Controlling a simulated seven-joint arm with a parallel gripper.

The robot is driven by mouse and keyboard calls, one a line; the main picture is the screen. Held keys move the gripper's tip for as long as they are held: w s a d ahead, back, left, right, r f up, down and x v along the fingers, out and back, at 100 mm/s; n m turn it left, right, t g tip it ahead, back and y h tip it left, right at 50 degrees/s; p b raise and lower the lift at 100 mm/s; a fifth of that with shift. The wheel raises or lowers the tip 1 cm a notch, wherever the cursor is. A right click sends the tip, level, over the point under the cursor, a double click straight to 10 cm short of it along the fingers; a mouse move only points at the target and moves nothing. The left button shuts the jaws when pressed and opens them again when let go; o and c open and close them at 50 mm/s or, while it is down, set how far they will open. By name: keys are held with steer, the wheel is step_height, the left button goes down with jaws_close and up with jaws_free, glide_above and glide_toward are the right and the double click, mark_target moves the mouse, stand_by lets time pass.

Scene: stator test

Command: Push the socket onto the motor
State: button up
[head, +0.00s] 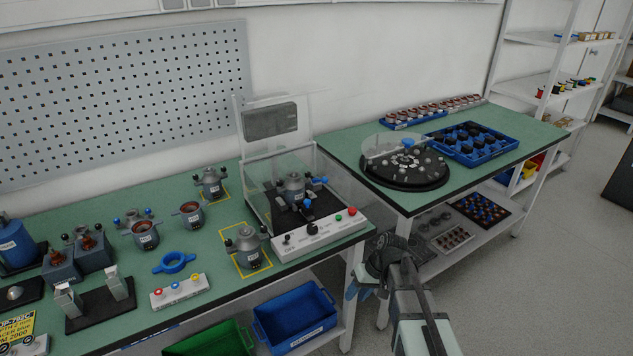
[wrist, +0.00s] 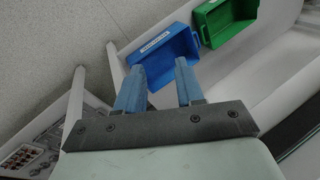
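A grey motor (head: 293,186) sits upright inside a clear-walled test box (head: 275,219) whose lid stands raised. A small blue-tipped part (head: 319,181), perhaps the socket, is just right of the motor; I cannot tell whether it touches it. A dark part with a blue end (head: 307,205) lies in front of the motor. My gripper (head: 358,291) is in front of the bench edge, below and right of the box, away from the motor. In the wrist view, its two blue fingers (wrist: 161,66) are apart with nothing between them.
Other motors (head: 249,249) stand on the green bench left of the box. The box's front panel (head: 318,235) carries knobs and buttons. A blue bin (head: 295,318) and a green bin (head: 212,342) are below the bench. A second table with a round dark tray (head: 405,180) is at right.

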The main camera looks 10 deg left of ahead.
steer(key=w+a+r+n, duration=0.1)
steer(key=w+a+r, duration=0.15)
steer(key=r, duration=0.35)
steer(key=w+a+r+n+t+y, duration=0.1)
steer(key=a+r, duration=0.3)
steer(key=r, duration=0.3)
steer(key=w+a+r+n, duration=0.1)
steer(key=w+a+r, duration=0.15)
steer(key=r, duration=0.35)
steer(key=t+h, duration=0.2)
steer(key=t, duration=0.2)
glide_toward(308, 201)
steer(key=shift+w+a+f+n, duration=0.1)
steer(key=shift+w+a+f, duration=0.1)
steer(key=shift+f, duration=0.35)
steer(key=shift+w+a+f+n, duration=0.1)
steer(key=shift+w+a+f, duration=0.05)
steer(key=shift+f, duration=0.4)
steer(key=shift+w+a+f+n, duration=0.1)
steer(key=shift+w+a+f, duration=0.1)
steer(key=shift+f, duration=0.35)
steer(key=shift+f, duration=0.2)
steer(key=shift+x, duration=2.2)
steer(key=shift+c, duration=0.2)
steer(key=c, duration=0.5)
steer(key=shift+o, duration=0.2)
